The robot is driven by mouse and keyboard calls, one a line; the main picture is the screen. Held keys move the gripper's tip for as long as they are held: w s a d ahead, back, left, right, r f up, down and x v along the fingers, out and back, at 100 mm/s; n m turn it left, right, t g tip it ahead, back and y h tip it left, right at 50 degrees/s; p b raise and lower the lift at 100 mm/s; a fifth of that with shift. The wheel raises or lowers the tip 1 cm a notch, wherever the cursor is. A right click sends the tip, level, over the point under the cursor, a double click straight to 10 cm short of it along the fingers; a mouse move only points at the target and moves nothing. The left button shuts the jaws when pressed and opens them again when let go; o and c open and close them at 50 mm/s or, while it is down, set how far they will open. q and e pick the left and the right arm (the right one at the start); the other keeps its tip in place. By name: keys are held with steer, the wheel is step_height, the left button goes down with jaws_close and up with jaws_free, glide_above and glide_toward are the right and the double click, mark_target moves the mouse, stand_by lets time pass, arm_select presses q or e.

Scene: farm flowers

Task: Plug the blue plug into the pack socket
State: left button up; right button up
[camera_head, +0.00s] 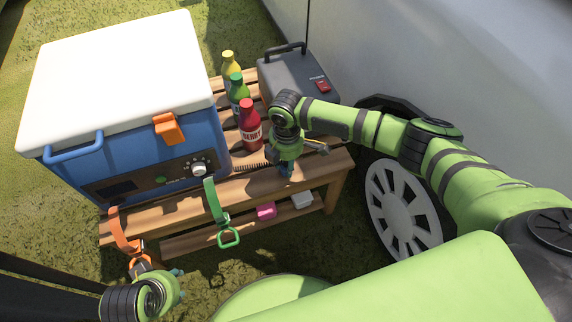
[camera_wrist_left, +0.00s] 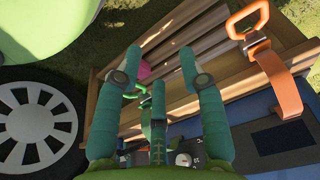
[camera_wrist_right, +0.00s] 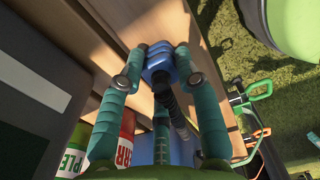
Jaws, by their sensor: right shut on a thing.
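The blue plug (camera_wrist_right: 158,62) is between the fingertips of my right gripper (camera_wrist_right: 161,52), with a dark ribbed cable (camera_wrist_right: 170,98) trailing from it. In the head view the plug (camera_head: 286,169) is a small blue patch under my right gripper (camera_head: 285,160), over the front of the wooden bench. The grey pack (camera_head: 298,76), with a black handle and red switch, stands at the bench's back right, behind my right gripper. Its socket cannot be made out. My left gripper (camera_head: 172,287) is low at the front left; its fingers are apart and empty in the left wrist view (camera_wrist_left: 160,62).
A blue cooler with a white lid (camera_head: 120,75) fills the left of the bench (camera_head: 180,212). Red (camera_head: 250,125), green (camera_head: 239,95) and yellow (camera_head: 230,64) bottles stand between cooler and pack. Orange (camera_head: 122,235) and green (camera_head: 215,205) straps hang in front. A wheel (camera_head: 400,210) is at right.

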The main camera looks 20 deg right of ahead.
steer(key=shift+r, duration=0.2)
step_height(320, 180, up, 9)
steer(key=p, duration=0.3)
steer(key=shift+f, duration=0.2)
step_height(320, 180, up, 9)
steer(key=shift+p, duration=1.1)
arm_select(q)
step_height(320, 180, down, 13)
steer(key=s+g, duration=0.1)
steer(key=s, duration=0.1)
steer(key=shift+s+r, duration=0.2)
steer(key=shift+s, duration=0.05)
steer(key=shift+r, duration=0.1)
